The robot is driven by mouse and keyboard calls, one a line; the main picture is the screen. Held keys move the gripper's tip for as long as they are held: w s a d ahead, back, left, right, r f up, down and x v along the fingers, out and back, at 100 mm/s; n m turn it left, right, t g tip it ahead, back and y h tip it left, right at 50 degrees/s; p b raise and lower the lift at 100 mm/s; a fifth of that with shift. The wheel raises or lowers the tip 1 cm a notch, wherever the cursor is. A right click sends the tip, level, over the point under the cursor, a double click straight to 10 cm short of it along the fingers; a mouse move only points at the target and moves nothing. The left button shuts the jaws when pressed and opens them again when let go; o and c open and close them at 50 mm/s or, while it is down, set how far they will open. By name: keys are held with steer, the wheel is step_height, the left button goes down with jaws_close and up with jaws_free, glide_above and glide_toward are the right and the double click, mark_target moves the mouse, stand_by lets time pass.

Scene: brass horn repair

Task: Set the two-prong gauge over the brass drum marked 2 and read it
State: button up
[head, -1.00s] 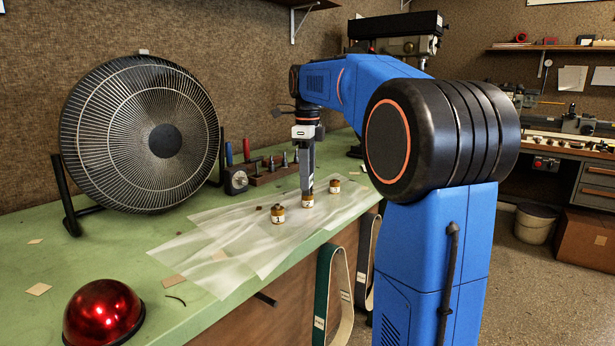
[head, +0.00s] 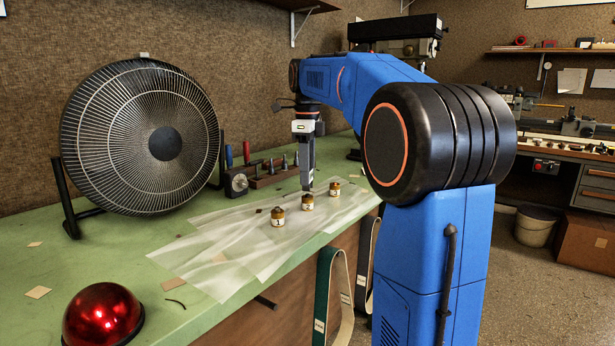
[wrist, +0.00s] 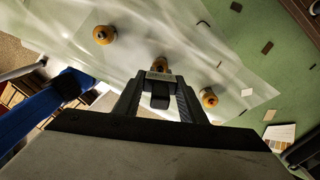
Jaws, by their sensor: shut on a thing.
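Three small brass drums stand in a row on the bench. The front one (head: 278,217) is marked 1, the middle one (head: 308,202) appears marked 2, and the back one (head: 335,187) shows no readable mark. My gripper (head: 308,184) points down just above the middle drum. In the wrist view, my gripper (wrist: 160,92) is shut on a dark piece with a pale plate, apparently the gauge (wrist: 160,76). Its prongs are not clear. The middle drum (wrist: 161,62) shows partly behind it; I cannot tell whether they touch. A small lit panel (head: 303,127) on the wrist is unreadable.
Clear sheeting (head: 215,255) lies under the drums. A black fan (head: 140,130), a dial box (head: 236,184) and a tool rack (head: 272,175) stand behind. A red dome (head: 102,315) sits at front left. Belts (head: 345,290) hang off the bench edge.

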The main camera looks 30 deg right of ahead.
steer(key=shift+r, duration=1.4)
steer(key=shift+a, duration=0.3)
steer(key=s+a+n, duration=0.3)
steer(key=a+n, duration=0.1)
steer(key=a, duration=0.6)
steer(key=s+a+f+n, duration=0.1)
steer(key=s+a+n, duration=0.25)
steer(key=a, duration=0.55)
steer(key=s+a+n, duration=0.3)
steer(key=a+n, duration=0.2)
steer(key=a, duration=0.5)
steer(key=s+a+f+n, duration=0.2)
steer(key=s+a+n, duration=0.5)
steer(key=s, duration=0.6)
steer(key=s+a+f+n, duration=0.1)
steer(key=s+a+n, duration=0.7)
steer(key=s, duration=0.5)
steer(key=shift+f, duration=0.4)
